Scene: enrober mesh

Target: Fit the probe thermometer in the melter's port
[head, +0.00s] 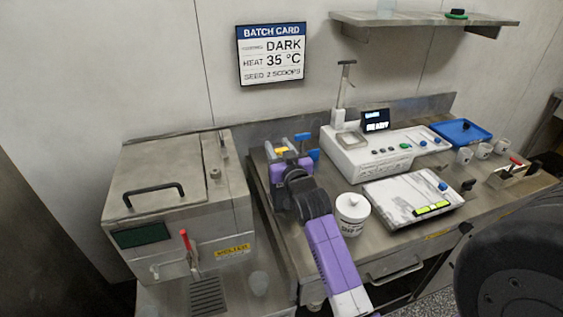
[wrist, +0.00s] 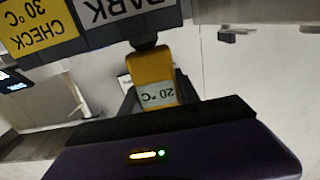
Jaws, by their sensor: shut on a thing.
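My gripper (head: 284,151) is shut on the yellow probe thermometer (wrist: 152,78), whose body shows in the wrist view with an upside-down "20 °C" display. In the head view only a small yellow patch of the thermometer (head: 282,150) shows at the gripper; I cannot make out its probe. The melter (head: 232,205) is the steel box at left, with a yellow label, dark display, red-handled tap and black lid handle. A small round fitting (head: 214,173) on its top right may be the port; its opening is not clear. The gripper is right of the melter, apart from it.
A white lidded tub (head: 352,214) stands right of my arm. A white machine (head: 370,155) with a lit display stands behind, a scale-like white unit (head: 412,199) in front. A blue tray (head: 461,132) and cups are farther right. A wall batch card (head: 272,54) hangs above.

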